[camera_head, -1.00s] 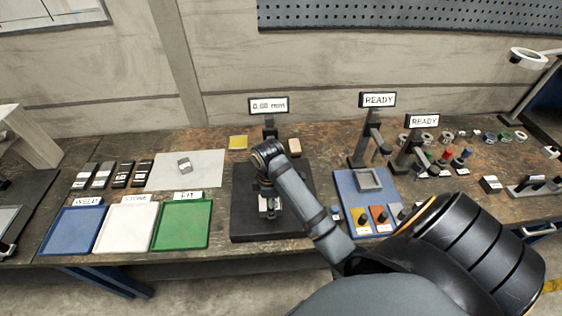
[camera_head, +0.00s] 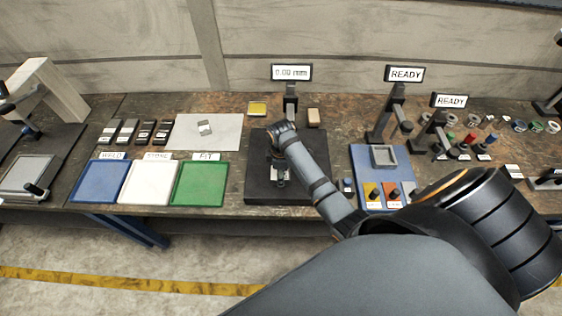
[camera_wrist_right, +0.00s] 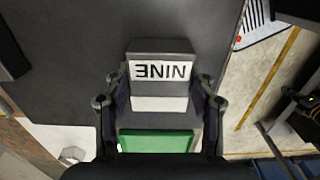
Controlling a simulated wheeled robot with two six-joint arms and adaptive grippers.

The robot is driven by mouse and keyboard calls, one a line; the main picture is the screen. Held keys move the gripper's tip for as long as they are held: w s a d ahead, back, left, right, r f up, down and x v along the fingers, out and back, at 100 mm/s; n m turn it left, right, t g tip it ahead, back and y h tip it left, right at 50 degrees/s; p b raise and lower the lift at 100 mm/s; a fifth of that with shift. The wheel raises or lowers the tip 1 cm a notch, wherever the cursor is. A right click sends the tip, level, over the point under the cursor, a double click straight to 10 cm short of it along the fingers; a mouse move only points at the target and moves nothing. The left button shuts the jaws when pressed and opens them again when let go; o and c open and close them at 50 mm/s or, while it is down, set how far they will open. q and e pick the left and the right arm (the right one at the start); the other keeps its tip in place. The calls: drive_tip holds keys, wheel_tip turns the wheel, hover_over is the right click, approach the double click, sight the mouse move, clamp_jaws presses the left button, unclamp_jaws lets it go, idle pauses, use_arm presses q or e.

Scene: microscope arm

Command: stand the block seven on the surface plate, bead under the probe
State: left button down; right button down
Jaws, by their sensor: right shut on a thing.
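My right gripper (camera_head: 279,176) is over the dark surface plate (camera_head: 262,192), its arm coming in from the right. In the right wrist view the gripper (camera_wrist_right: 160,92) is shut on a grey block (camera_wrist_right: 160,46) whose white label reads NINE, upside down in the picture. The dark plate (camera_wrist_right: 70,60) lies beneath it; whether the block touches it I cannot tell. A post with a 0.00 mm display (camera_head: 291,72) stands at the plate's back; my arm hides the area in front of it, and I cannot make out probe or bead. No label reading seven is legible. My left gripper is out of view.
Left of the plate are green (camera_head: 201,183), white (camera_head: 150,183) and blue (camera_head: 99,182) trays. Behind them lie several dark labelled pieces (camera_head: 126,132) and a pale sheet (camera_head: 225,130) with a small grey block (camera_head: 205,128). A blue fixture board (camera_head: 366,160) stands close right.

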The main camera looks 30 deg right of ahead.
drive_tip(key=shift+r, duration=0.1)
drive_tip(key=shift+c, duration=2.2)
unclamp_jaws()
drive_tip(key=shift+s, duration=0.1)
